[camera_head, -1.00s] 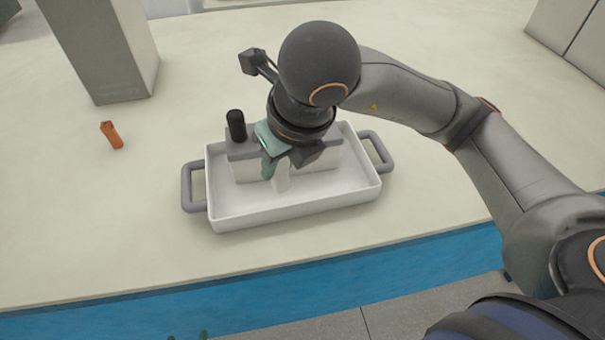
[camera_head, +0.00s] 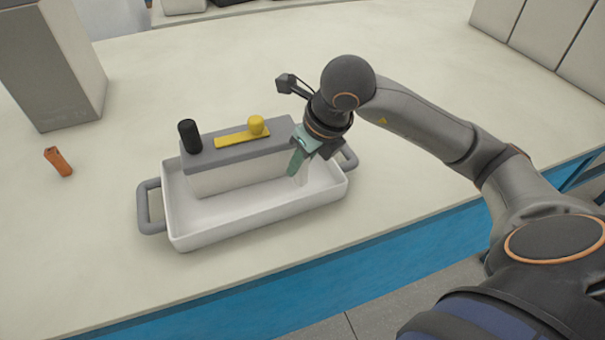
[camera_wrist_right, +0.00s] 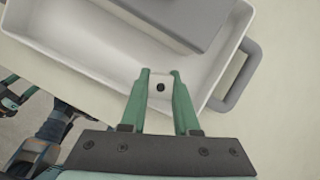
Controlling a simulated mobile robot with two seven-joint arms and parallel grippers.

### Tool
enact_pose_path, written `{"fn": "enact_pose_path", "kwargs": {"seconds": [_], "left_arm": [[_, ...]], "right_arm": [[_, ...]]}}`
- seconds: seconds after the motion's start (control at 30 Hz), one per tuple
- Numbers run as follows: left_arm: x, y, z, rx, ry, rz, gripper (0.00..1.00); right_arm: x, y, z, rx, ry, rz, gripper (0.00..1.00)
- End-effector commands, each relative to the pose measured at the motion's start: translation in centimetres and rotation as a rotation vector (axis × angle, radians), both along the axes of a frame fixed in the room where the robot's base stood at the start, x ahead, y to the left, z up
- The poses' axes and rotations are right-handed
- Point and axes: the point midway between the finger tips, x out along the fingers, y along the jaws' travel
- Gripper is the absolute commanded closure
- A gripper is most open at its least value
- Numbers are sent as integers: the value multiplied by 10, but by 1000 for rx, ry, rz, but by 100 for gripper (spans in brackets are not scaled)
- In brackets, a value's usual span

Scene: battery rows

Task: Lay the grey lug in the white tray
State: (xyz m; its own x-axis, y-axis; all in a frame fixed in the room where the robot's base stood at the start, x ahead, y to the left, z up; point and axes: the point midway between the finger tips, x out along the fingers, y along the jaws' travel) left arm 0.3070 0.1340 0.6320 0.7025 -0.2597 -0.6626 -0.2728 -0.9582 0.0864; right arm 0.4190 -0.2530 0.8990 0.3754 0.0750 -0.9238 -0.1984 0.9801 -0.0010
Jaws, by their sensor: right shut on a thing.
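The grey lug, a small pale block with a dark hole (camera_wrist_right: 160,84), sits between the green fingertips of my right gripper (camera_wrist_right: 160,78). The gripper is shut on it. In the head view my right gripper (camera_head: 300,160) points down over the right end of the white tray (camera_head: 240,229), and the lug's pale lower part (camera_head: 302,177) shows below it. I cannot tell whether the lug touches the tray floor.
A white box with a grey top (camera_head: 275,142) stands in the tray along its back, with a black post (camera_head: 189,136) and a yellow bar (camera_head: 235,138) on top. The tray's front strip is clear. An orange piece (camera_head: 58,161) lies left. A grey block (camera_head: 55,70) stands behind it.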

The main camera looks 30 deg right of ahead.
Motion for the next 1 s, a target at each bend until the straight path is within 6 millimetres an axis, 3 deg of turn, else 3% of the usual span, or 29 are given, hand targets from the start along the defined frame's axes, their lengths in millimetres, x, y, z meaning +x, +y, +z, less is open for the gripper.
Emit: {"fn": "enact_pose_path", "kwargs": {"seconds": [0.23, 0.67, 0.7, 0.93, 1.0], "left_arm": [[-7, 1, -6, 2, 11, 2, 24], [-5, 2, -11, 3, 8, 3, 24], [-5, 3, -9, 4, 9, 4, 24], [-5, 3, -8, 3, 7, 4, 24], [-4, 3, -8, 4, 6, 3, 24]], "right_arm": [[1, -4, -33, 0, 3, -1, 100], [1, -4, -41, 0, 0, 0, 100], [1, -4, -39, 0, 1, 0, 67], [1, -4, -39, 0, 1, 0, 41], [1, -4, -38, 0, 1, 0, 41]]}}
